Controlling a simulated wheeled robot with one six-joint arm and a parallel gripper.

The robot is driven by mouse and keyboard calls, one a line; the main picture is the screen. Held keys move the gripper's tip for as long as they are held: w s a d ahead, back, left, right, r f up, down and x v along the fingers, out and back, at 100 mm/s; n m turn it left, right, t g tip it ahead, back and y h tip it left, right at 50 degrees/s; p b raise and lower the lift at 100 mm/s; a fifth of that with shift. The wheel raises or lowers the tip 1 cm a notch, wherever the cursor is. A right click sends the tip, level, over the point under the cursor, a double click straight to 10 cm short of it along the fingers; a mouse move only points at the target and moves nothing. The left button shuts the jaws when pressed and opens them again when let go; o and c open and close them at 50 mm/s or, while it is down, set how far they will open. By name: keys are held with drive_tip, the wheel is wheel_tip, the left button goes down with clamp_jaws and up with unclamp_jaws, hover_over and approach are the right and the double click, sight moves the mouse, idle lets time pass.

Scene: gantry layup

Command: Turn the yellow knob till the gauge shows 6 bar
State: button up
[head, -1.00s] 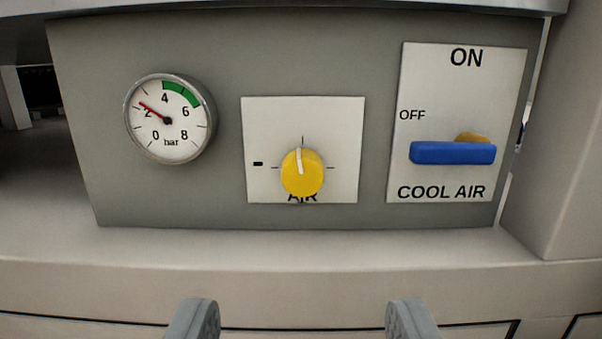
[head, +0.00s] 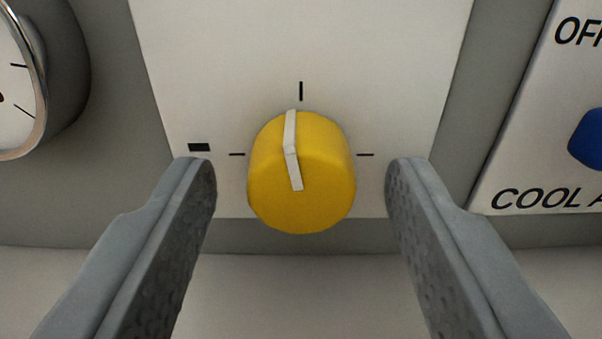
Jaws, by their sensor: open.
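The yellow knob (head: 320,190) sticks out from a white plate (head: 390,60) in the middle of the head view. Its white pointer line points up, tilted slightly left of the top tick mark. My gripper (head: 302,170) is open, with one finger on each side of the knob and a gap on both sides. The gauge (head: 38,70) is cut off at the left edge, so its needle and reading are out of sight now. About a second ago its needle stood near 2 bar.
At the right is the COOL AIR plate (head: 530,150) with part of a blue handle (head: 588,138), beyond my right finger. The grey panel (head: 500,60) surrounds the plates. A pale ledge (head: 300,290) runs below the panel.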

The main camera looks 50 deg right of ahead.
drive_tip(key=c, duration=1)
drive_tip(key=shift+o, duration=0.2)
drive_tip(key=shift+m, duration=0.4)
drive_tip(key=m, duration=0.9)
drive_tip(key=shift+a, duration=0.1)
drive_tip(key=m, duration=0.7)
drive_tip(key=shift+m, duration=0.3)
drive_tip(key=m, duration=0.6)
drive_tip(key=shift+m, duration=0.3)
